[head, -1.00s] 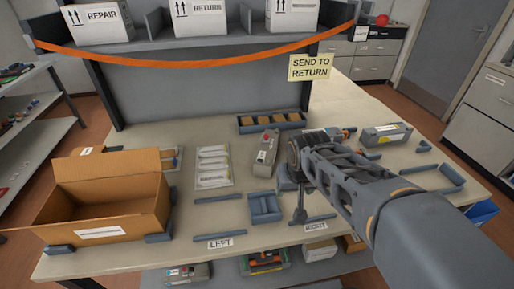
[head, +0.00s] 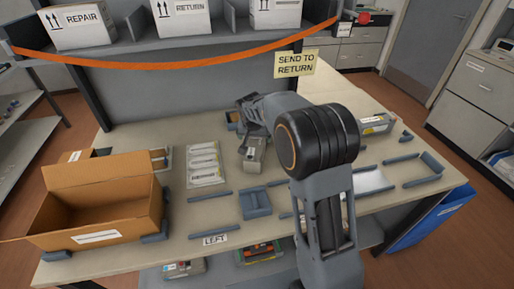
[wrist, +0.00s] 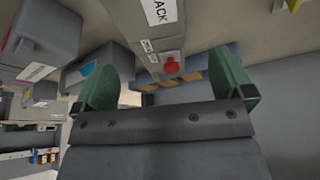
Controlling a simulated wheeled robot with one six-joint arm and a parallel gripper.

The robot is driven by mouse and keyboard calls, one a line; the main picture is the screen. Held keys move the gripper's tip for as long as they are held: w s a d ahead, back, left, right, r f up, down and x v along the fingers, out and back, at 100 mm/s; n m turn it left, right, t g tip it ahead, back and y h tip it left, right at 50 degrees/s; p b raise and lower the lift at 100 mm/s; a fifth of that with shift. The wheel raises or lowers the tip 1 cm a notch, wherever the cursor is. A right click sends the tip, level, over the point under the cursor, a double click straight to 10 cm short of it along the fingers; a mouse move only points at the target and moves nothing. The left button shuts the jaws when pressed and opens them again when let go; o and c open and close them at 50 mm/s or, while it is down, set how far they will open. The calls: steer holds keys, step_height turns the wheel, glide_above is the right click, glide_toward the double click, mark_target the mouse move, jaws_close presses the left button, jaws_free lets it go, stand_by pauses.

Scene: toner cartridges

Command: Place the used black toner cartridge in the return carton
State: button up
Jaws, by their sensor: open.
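A grey toner cartridge (head: 254,158) lies on the table behind the small blue-grey tray. In the wrist view the cartridge (wrist: 146,28) has a white label ending in "ACK" and a red spot on its near end. My gripper (wrist: 168,76) is open, its green fingers one to each side of that end, with nothing clamped. In the head view my gripper (head: 250,122) is over the far part of the cartridge and hides it. An open cardboard carton (head: 100,212) stands at the table's left; its front label is unreadable.
Closed boxes marked REPAIR (head: 80,26) and RETURN (head: 180,20) sit on the upper shelf behind an orange strap (head: 180,63). A "SEND TO RETURN" sign (head: 296,63) hangs at the right. Another cartridge (head: 376,124) lies right. White packets (head: 204,163) lie left of the gripper.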

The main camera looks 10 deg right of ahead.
mark_target(257, 142)
steer(key=shift+p+x, duration=0.35)
steer(key=shift+x, duration=3.1)
steer(key=shift+d, duration=0.1)
steer(key=shift+s, duration=0.1)
steer(key=c, duration=1.2)
steer(key=shift+c, duration=0.7)
steer(key=shift+r, duration=0.1)
steer(key=shift+r, duration=0.1)
